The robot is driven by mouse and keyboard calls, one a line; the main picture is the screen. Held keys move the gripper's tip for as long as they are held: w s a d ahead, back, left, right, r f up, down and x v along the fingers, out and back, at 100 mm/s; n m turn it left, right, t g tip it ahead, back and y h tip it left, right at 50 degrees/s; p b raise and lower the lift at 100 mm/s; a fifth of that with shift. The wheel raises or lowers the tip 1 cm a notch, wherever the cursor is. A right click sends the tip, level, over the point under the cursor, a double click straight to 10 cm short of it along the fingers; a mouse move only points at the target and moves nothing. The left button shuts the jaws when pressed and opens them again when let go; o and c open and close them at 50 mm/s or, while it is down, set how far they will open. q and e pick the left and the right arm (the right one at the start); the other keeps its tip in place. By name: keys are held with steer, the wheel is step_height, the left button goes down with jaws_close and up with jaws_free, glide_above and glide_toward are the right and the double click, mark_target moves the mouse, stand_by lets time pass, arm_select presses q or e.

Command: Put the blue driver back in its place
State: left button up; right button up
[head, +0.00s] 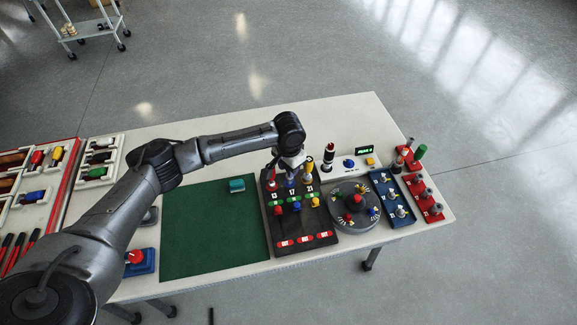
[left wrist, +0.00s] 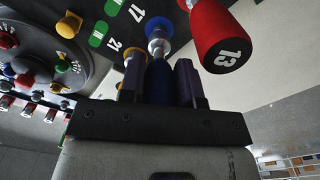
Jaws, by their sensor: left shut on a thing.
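My left gripper (head: 291,166) reaches down over the black board (head: 318,226). It is shut on the blue driver (head: 291,183). In the left wrist view the driver's dark blue handle (left wrist: 158,85) stands between the two fingers (left wrist: 160,72), with a metal part and a blue ring beyond it near the label 17. I cannot tell whether the driver is fully seated. A red-handled driver (left wrist: 222,42) marked 13 is close on one side, and a yellow-handled one (head: 309,175) is on the other. My right gripper is not in view.
A round grey turntable (head: 340,222), a blue rack (head: 382,190) and a red rack (head: 413,184) stand right of the board. A white console (head: 340,171) is behind. A green mat (head: 205,245) lies left, with a small teal block (head: 237,185). Tool trays (head: 98,175) are at far left.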

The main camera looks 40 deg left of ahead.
arm_select(q)
steer(key=shift+f, duration=0.6)
stand_by(0.4)
steer(key=shift+f, duration=0.4)
stand_by(0.4)
steer(key=o, duration=1)
step_height(320, 180, up, 4)
steer(key=p, duration=0.5)
steer(key=shift+r+p, duration=1.8)
steer(key=shift+p, duration=0.65)
